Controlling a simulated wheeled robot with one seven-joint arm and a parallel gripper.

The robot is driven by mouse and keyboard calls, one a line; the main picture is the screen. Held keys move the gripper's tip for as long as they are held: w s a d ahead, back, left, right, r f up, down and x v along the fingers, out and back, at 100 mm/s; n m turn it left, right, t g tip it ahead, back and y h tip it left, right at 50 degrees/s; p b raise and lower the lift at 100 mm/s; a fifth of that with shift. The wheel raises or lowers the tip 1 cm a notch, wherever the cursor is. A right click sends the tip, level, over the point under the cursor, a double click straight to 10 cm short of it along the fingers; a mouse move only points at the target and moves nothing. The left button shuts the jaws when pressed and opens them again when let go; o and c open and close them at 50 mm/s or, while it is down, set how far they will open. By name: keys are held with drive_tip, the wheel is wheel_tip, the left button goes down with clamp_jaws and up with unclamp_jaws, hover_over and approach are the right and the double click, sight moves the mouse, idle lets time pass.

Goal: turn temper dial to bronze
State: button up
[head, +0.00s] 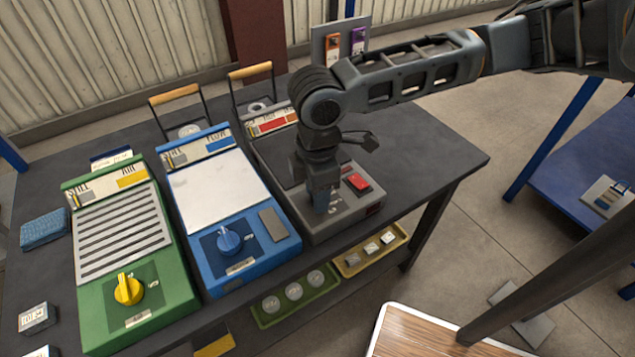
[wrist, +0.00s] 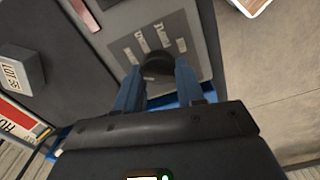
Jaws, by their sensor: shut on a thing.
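The temper dial (wrist: 158,65) is a dark round knob on a grey label plate (wrist: 135,40) in the wrist view. In the head view my gripper (head: 322,206) points down onto the front of the grey unit (head: 338,215), the rightmost of three on the bench, and hides the dial. The dial's pointer is covered, so I cannot tell which label it faces.
A red button (head: 358,182) sits right of my gripper on the same unit. The blue unit (head: 245,262) with a blue dial (head: 229,239) and the green unit (head: 140,316) with a yellow dial (head: 128,289) stand left. A grey lot block (wrist: 22,72) lies behind the dial.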

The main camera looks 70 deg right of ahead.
drive_tip(key=m+p, duration=0.4)
drive_tip(key=m, duration=0.1)
drive_tip(key=shift+r+m, duration=0.2)
drive_tip(key=shift+m, duration=0.1)
drive_tip(key=shift+d+f+m+p, duration=0.1)
drive_tip(key=shift+m+p, duration=1.4)
drive_tip(key=shift+m, duration=0.8)
drive_tip(key=o, duration=1)
drive_tip(key=shift+f, duration=0.1)
wheel_tip(320, 180, up, 8)
drive_tip(key=shift+f, duration=0.1)
drive_tip(key=shift+w, duration=0.1)
